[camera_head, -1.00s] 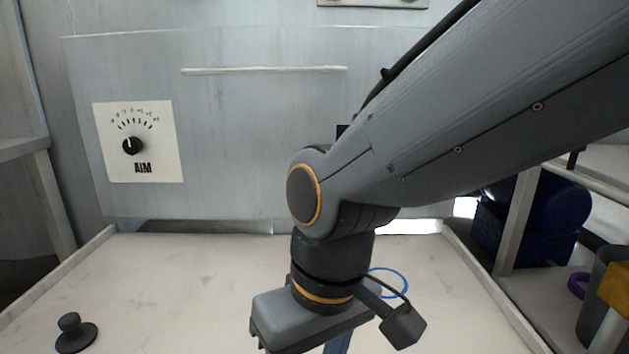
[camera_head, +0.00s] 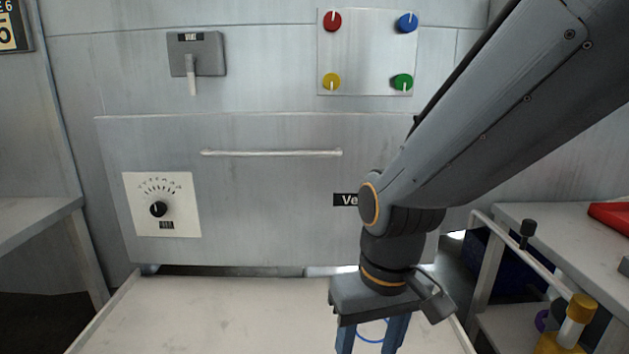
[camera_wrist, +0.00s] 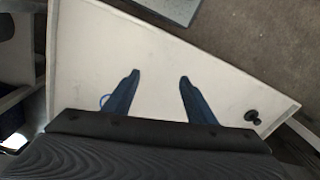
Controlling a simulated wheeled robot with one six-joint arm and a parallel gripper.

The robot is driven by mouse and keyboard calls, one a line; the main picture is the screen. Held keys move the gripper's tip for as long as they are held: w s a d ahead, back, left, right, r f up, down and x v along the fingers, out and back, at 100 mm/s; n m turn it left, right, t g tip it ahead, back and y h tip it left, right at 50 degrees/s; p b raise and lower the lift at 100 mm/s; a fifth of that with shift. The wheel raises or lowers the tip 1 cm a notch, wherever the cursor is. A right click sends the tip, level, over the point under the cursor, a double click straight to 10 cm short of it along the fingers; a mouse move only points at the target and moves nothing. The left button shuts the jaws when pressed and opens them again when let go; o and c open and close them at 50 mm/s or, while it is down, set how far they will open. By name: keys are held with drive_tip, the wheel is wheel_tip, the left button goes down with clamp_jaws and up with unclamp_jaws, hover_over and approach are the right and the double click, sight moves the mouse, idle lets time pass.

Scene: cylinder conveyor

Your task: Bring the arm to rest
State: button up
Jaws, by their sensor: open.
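My gripper (camera_head: 372,345) hangs from my arm in front of the grey panel, above the pale tray surface (camera_head: 230,310). Its two blue fingers also show in the wrist view (camera_wrist: 157,74), spread apart with nothing between them. The fingertips in the head view are near the bottom edge. A dark knob-shaped piece (camera_wrist: 252,117) stands on the pale surface at the right of the wrist view.
At the right stand a bench (camera_head: 560,235) and a yellow-capped object (camera_head: 576,320). The tray's left part looks clear.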

drive_tip(key=s+d+r+m+p, duration=0.2)
drive_tip(key=d+r+m+p, duration=0.1)
drive_tip(key=d+r+p, duration=0.8)
wheel_tip(320, 180, up, 3)
drive_tip(key=p, duration=0.6)
drive_tip(key=shift+s+d+h, duration=0.2)
drive_tip(key=shift+d+h, duration=0.05)
drive_tip(key=shift+h, duration=0.15)
drive_tip(key=shift+w+r, duration=0.1)
drive_tip(key=shift+r, duration=0.05)
idle(0.4)
